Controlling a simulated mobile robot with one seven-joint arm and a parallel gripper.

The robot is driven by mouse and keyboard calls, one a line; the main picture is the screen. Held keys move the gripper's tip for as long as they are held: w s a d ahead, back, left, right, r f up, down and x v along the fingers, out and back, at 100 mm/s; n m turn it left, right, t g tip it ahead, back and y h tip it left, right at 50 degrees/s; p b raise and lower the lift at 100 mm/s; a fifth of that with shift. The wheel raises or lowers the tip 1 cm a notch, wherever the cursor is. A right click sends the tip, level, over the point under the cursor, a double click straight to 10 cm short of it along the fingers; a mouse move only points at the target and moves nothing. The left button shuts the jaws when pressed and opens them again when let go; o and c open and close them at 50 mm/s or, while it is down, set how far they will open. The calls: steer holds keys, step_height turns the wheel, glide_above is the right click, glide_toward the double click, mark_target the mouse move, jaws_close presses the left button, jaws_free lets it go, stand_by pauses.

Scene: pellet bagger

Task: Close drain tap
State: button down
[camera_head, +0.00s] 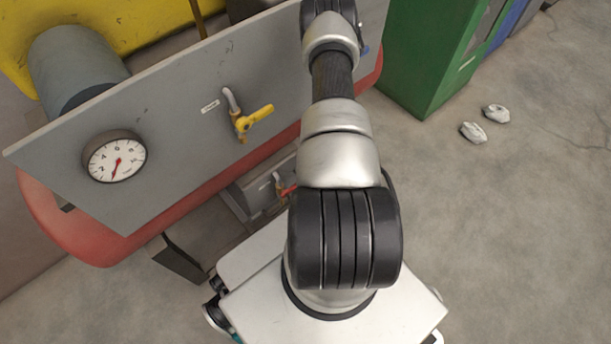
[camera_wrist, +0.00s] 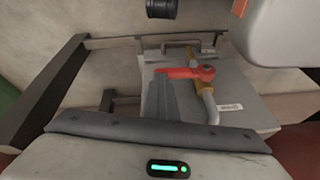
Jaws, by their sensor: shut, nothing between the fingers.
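A tap with a red lever (camera_wrist: 184,73), brass fittings and a grey bent pipe (camera_wrist: 208,104) is on a low grey box in the wrist view. Its lever points left, across the line of the pipe. It also shows partly in the head view as a small red-handled tap (camera_head: 286,190) below the tank, beside my arm. My gripper (camera_wrist: 162,82) is shut and empty, its dark fingers rising from the palm at the bottom. The fingertips appear just below the lever's free end; I cannot tell if they touch it. The head view does not show my gripper.
A second tap with a yellow lever (camera_head: 254,119) is on the upper grey panel (camera_head: 188,100), right of a round gauge (camera_head: 115,158). A red tank (camera_head: 100,232) runs beneath. Dark frame bars (camera_wrist: 62,72) flank the low box. A green cabinet (camera_head: 428,55) stands right.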

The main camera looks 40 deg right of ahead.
steer(key=shift+d+f, duration=0.15)
steer(key=shift+f, duration=0.2)
stand_by(0.3)
